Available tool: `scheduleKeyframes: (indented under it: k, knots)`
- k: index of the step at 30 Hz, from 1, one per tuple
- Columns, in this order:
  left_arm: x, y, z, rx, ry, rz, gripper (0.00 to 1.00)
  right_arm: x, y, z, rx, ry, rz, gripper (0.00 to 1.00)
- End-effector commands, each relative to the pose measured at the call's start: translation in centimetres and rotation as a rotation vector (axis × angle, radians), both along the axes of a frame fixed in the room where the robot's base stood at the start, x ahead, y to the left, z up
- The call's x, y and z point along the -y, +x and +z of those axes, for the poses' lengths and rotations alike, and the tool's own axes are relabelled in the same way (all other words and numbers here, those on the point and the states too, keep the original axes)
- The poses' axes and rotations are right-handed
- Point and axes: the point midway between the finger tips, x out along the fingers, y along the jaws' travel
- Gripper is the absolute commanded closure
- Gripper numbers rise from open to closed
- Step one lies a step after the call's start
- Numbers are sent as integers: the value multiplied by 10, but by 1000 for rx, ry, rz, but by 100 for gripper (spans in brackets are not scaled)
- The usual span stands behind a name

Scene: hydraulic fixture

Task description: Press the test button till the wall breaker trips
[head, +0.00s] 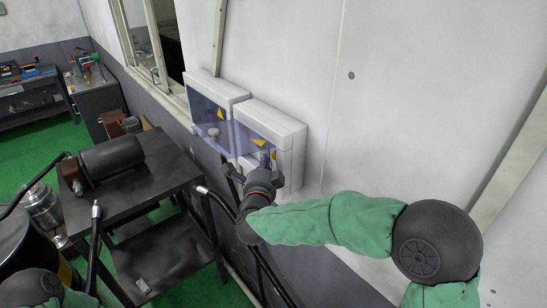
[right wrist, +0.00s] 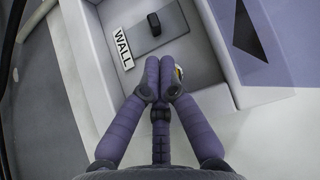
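The right wall box (head: 285,127) is a white case with its tinted cover swung open; it also shows in the right wrist view (right wrist: 95,60). Inside, next to a "WALL" label (right wrist: 123,48), is a grey breaker plate (right wrist: 172,36) with a black toggle (right wrist: 153,24). A small round part with a yellow and pale edge (right wrist: 179,72), perhaps the test button, is mostly hidden behind my fingers. My right gripper (right wrist: 163,66) is shut and empty, its fingertips together at this part; contact cannot be told. The head view shows this gripper (head: 262,165) at the box.
A second wall box (head: 213,95) with a tinted cover stands just left. A black cart (head: 150,190) with a dark cylindrical motor (head: 112,157) is left of my right arm. Black hoses (head: 215,200) hang below the boxes. The white wall (head: 390,110) to the right is bare.

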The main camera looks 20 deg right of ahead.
Motion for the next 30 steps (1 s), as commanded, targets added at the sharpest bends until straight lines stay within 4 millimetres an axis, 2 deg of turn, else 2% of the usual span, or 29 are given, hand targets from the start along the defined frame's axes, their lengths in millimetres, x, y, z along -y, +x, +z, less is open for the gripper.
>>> scheduleKeyframes:
  k: [11,30]
  knots:
    - [0,0,-9,0,0,0,60,7,2,-1,0,0,0,100]
    - [0,0,-10,0,0,0,60,10,3,0,0,0,-1,100]
